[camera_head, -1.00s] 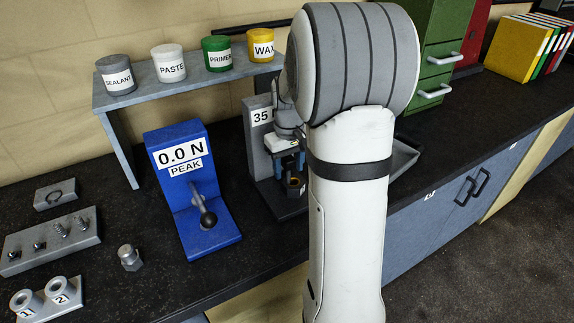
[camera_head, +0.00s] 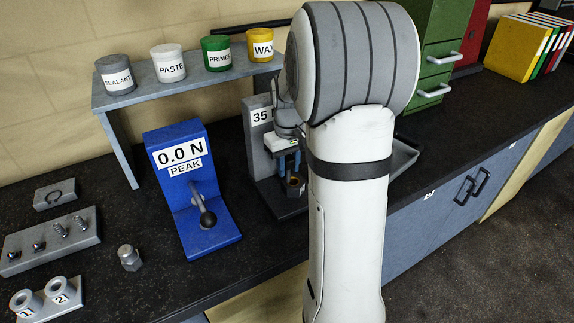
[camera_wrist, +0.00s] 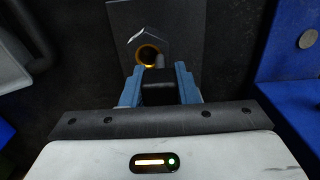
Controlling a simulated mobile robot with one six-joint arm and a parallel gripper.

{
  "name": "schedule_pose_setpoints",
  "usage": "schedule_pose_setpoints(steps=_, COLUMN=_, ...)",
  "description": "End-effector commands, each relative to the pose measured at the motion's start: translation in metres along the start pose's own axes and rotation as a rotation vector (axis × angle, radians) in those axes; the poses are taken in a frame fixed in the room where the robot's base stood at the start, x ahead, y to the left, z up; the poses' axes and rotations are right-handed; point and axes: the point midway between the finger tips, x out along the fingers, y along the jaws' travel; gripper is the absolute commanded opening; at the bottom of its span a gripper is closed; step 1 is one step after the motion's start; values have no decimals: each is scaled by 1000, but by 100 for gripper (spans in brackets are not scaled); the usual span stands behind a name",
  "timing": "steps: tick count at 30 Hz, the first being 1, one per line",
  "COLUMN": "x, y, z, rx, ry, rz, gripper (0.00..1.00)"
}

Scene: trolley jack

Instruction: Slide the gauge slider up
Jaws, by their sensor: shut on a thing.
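The gauge is a dark grey upright stand (camera_head: 258,150) with a white "35" label, on the bench right of the blue tester. My gripper (camera_head: 289,166) is in front of it, partly hidden by my arm. In the wrist view, the blue fingers of my gripper (camera_wrist: 159,88) are closed on a small black block, the slider (camera_wrist: 158,93). A hex piece with a round, yellow-rimmed hole (camera_wrist: 134,38) lies beyond the fingertips on the grey base plate (camera_wrist: 185,25).
A blue tester (camera_head: 178,140) reading "0.0 N PEAK", with a ball-ended lever, stands left of the gauge. A shelf (camera_head: 185,84) with several labelled tubs is behind. A green drawer cabinet (camera_head: 440,50) stands at the right. A loose bolt (camera_head: 129,257) lies at the left front.

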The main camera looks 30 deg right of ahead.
Motion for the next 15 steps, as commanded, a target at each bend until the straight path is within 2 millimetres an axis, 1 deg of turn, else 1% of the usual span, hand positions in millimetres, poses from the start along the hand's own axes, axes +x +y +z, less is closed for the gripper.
schedule_pose_setpoints(steps=1, x=-9, y=0, z=0, rx=0, ry=2, rz=1, gripper=0)
schedule_pose_setpoints(steps=7, x=-42, y=0, z=-1, rx=0, ry=3, rz=1, gripper=0)
schedule_pose_setpoints(steps=9, x=-46, y=0, z=-1, rx=0, ry=3, rz=1, gripper=0)
schedule_pose_setpoints(steps=15, x=-45, y=0, z=-2, rx=-1, ry=6, rz=2, gripper=0)
